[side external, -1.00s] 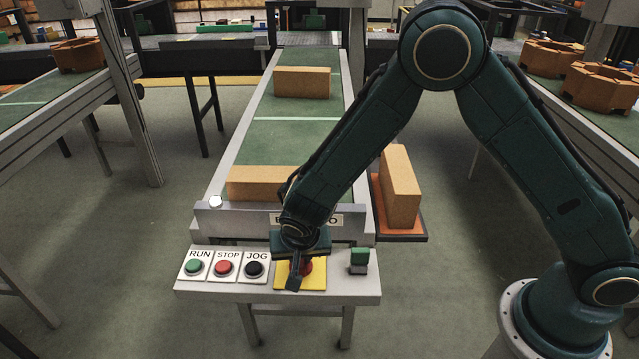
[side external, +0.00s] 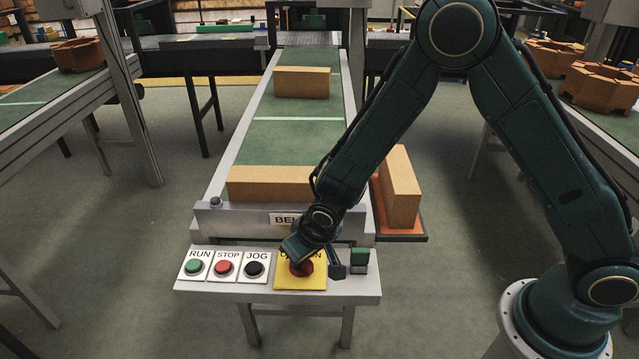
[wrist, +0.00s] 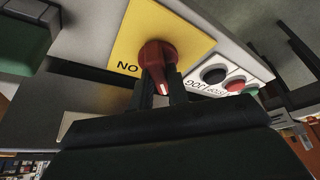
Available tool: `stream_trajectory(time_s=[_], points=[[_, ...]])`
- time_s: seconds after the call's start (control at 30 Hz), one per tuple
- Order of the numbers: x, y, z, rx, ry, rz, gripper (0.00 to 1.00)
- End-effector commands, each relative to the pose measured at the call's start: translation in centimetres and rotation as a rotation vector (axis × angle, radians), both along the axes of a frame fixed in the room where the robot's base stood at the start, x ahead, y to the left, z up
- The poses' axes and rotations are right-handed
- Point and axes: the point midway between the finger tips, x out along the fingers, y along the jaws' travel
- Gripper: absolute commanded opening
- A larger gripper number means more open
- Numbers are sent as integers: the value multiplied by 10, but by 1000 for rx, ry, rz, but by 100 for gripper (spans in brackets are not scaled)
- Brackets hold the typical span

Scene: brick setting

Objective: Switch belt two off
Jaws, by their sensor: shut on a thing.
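The red rotary knob (side external: 302,268) sits on a yellow plate (side external: 285,281) at the front panel of the belt. My gripper (side external: 316,258) is shut on the knob from above and is turned at an angle. In the wrist view my two fingers (wrist: 159,88) stand on either side of the red knob (wrist: 154,52), whose white mark points toward me. The word ON shows upside down beside it on the yellow plate (wrist: 128,38); the rest of the lettering is hidden. The belt's name plate (side external: 284,219) is partly covered by my arm. The small lamp (side external: 215,202) is dark.
Green RUN (side external: 194,266), red STOP (side external: 224,267) and black JOG (side external: 255,269) buttons are left of the plate. Bricks lie on the belt (side external: 290,137), and one stands on a side tray (side external: 414,230).

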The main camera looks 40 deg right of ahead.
Motion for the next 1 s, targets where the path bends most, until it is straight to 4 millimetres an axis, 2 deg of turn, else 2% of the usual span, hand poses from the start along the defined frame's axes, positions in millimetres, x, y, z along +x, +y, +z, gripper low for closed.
stream_trajectory(time_s=[0.5, 0.53, 0.63, 1.0], points=[[1, 0, 1, 0, -3, 37, 0], [1, 0, 1, 0, -3, 37, 18], [1, 0, 1, 0, -3, 36, 38], [0, 0, 1, 0, -1, 36, 38]])
